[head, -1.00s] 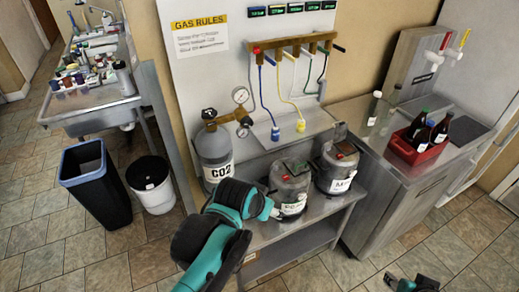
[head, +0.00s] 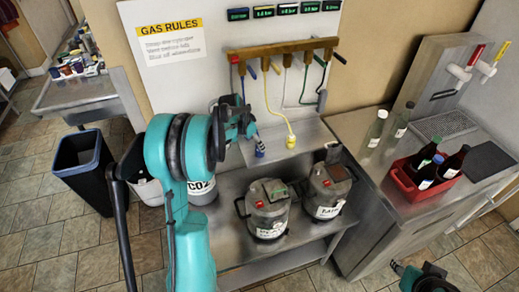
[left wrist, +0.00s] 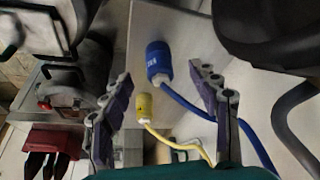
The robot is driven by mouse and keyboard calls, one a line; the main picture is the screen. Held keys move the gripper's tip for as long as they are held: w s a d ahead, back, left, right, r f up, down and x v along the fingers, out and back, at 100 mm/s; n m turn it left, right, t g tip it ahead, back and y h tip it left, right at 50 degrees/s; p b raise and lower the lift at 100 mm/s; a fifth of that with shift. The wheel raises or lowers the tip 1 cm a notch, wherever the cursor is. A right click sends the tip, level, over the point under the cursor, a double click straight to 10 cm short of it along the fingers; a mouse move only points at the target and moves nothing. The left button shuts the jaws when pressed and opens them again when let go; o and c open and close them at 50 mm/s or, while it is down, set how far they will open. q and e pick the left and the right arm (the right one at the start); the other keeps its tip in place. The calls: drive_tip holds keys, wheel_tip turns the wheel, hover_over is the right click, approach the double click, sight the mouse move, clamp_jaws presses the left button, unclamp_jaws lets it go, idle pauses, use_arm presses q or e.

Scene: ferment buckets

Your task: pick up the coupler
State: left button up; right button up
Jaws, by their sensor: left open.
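A blue coupler (head: 260,150) hangs on a blue hose just above the steel shelf, beside my left gripper. A yellow coupler (head: 291,141) on a yellow hose is to its right. My left gripper (head: 248,127) is open and empty, in front of the gas panel. In the left wrist view, the blue coupler (left wrist: 158,62) shows beyond and between the open fingers (left wrist: 160,75), apart from both. The yellow coupler (left wrist: 144,106) shows between the fingers too, lower in the picture. My right gripper (head: 430,280) is partly cut off at the bottom edge; its jaws are unclear.
Two steel kegs (head: 267,212) (head: 327,190) stand on the bench below the couplers. The CO2 cylinder (head: 202,191) is mostly behind my left arm. A red crate of bottles (head: 407,180) stands on the right counter.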

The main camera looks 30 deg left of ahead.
use_arm(q)
drive_tip(key=x, duration=0.2)
drive_tip(key=b+x, duration=0.1)
drive_tip(key=x, duration=0.4)
drive_tip(key=shift+w+d+r+b, duration=0.15)
drive_tip(key=shift+w+r+b, duration=0.1)
drive_tip(key=shift+b, duration=0.15)
drive_tip(key=shift+s, duration=0.1)
drive_tip(key=shift+c, duration=1)
drive_tip(key=c, duration=1.2)
drive_tip(key=shift+r, duration=0.1)
drive_tip(key=shift+r+p, duration=0.3)
drive_tip(key=shift+r, duration=0.25)
drive_tip(key=r, duration=0.2)
drive_tip(key=r+p, duration=0.1)
drive_tip(key=shift+s+d+r, duration=0.4)
drive_tip(key=s+d+r+p, duration=0.2)
drive_tip(key=s+d+r, duration=0.4)
drive_tip(key=s, duration=0.2)
drive_tip(key=shift+d, duration=0.4)
